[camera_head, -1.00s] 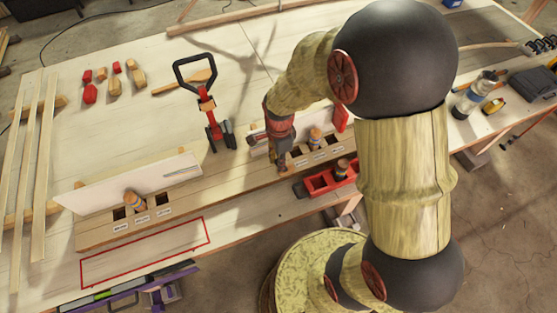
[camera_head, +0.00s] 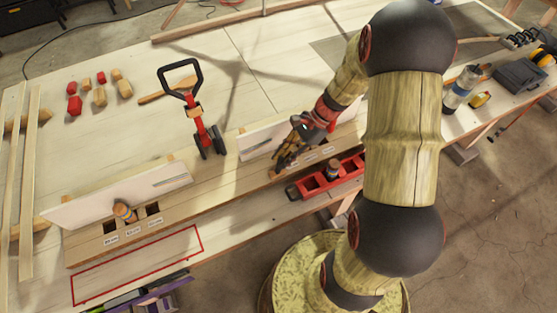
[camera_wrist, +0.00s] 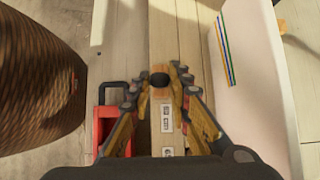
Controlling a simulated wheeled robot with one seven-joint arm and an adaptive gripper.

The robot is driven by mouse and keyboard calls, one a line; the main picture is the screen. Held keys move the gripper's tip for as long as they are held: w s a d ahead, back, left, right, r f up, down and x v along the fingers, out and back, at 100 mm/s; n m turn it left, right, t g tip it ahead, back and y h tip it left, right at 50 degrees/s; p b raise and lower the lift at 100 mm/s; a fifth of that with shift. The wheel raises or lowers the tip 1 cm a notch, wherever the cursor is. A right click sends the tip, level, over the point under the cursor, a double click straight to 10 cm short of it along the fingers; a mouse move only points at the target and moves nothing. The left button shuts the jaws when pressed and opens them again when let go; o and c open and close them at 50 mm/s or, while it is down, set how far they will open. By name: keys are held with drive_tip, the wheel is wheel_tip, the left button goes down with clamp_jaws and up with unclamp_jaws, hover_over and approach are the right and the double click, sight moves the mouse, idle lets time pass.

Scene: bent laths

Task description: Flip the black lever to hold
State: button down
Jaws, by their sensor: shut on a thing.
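A black loop handle (camera_head: 181,78) tops the upright red-and-black lever tool (camera_head: 201,133) on the bench, left of my gripper. Nothing touches this handle. My gripper (camera_head: 277,172) is low over the right-hand wooden fixture (camera_head: 255,182). In the wrist view my gripper (camera_wrist: 160,85) is shut on a small wooden peg (camera_wrist: 160,79) with a dark round end. The fingers hide most of the peg. I cannot tell whether it is clear of the fixture. No marking that reads hold is legible.
A red tray (camera_head: 306,187) with one peg (camera_head: 333,170) lies in front of the fixture. A left fixture with a white board (camera_head: 120,195) holds another peg (camera_head: 124,212). Red and wooden blocks (camera_head: 100,97) lie at back left. Bottles and a case are at right.

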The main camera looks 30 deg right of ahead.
drive_tip(key=shift+d+f+y, duration=0.2)
drive_tip(key=shift+d+y, duration=0.2)
drive_tip(key=shift+y, duration=0.2)
drive_tip(key=shift+d+f+y, duration=0.2)
drive_tip(key=shift+d+y, duration=0.2)
drive_tip(key=shift+y, duration=0.2)
drive_tip(key=c, duration=1.6)
unclamp_jaws()
drive_tip(key=shift+c, duration=0.2)
drive_tip(key=v, duration=1.2)
drive_tip(key=shift+d+f, duration=0.1)
